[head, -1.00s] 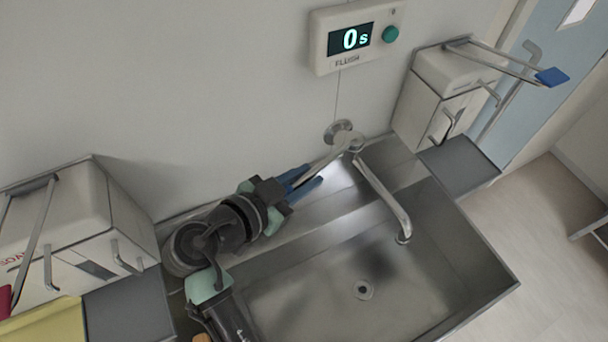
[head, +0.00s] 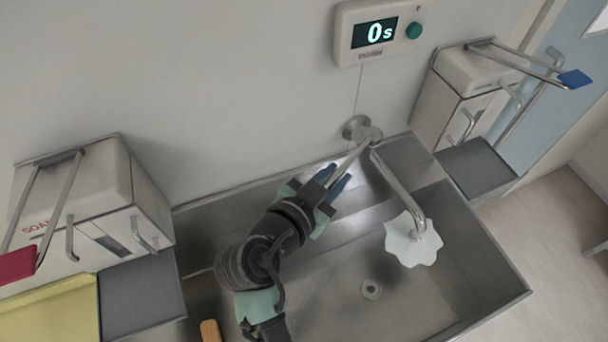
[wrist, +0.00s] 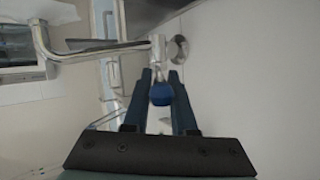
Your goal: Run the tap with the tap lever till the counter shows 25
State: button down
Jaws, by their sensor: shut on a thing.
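The tap (head: 402,190) is on the wall over the steel sink, its spout reaching out over the basin. A pale, wavy-edged patch of water (head: 411,242) shows at the spout's end. The thin tap lever (head: 352,158) runs from the tap's wall mount to my gripper (head: 338,183). In the wrist view my gripper (wrist: 160,88) is shut on the lever, whose blue end (wrist: 161,94) sits between the two dark blue fingers. The counter (head: 380,33) on the wall reads 0 s. Part of the lever is hidden by my fingers in the head view.
The sink basin (head: 330,285) with its drain (head: 371,289) lies below my arm. A green button (head: 413,30) is on the counter box. A soap dispenser (head: 75,205) with a red-tipped lever is at left, and another dispenser (head: 470,75) with a blue-tipped lever at right.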

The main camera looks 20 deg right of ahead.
jog(key=shift+s+d+f+n+t+y, duration=0.1)
jog(key=shift+s+d+n+t+y, duration=0.3)
jog(key=shift+s+n, duration=0.2)
jog(key=shift+s+d+f+n+t+y, duration=0.1)
jog(key=shift+s+d+n+t+y, duration=0.2)
jog(key=shift+s+n+t, duration=0.25)
jog(key=c, duration=1)
grip_release()
jog(key=shift+o, duration=0.8)
jog(key=shift+r, duration=0.15)
jog(key=shift+a, duration=0.1)
